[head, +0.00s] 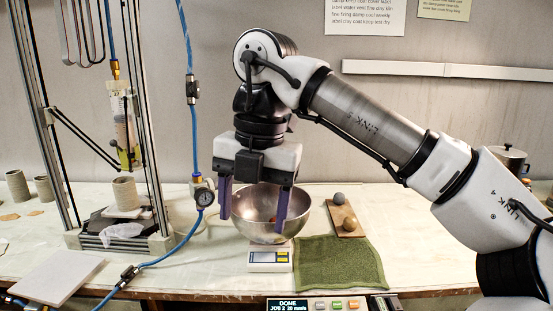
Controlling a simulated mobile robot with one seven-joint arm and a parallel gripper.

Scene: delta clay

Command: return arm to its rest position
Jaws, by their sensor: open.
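My arm reaches in from the right and bends down over the table. My gripper (252,210) points down, with its two purple fingers apart and nothing seen held between them. It is in front of or over a metal bowl (268,205), and the right finger overlaps the bowl in the picture. The bowl sits on a small white scale (270,259). A small orange-brown bit shows inside the bowl, partly hidden by the right finger. I cannot tell whether the fingers touch the bowl.
A clay printer frame (158,150) stands left, with a blue hose and pressure gauge (203,196) beside the gripper. A control box (330,304) is at the front edge. A pale slab (62,275) lies front left.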

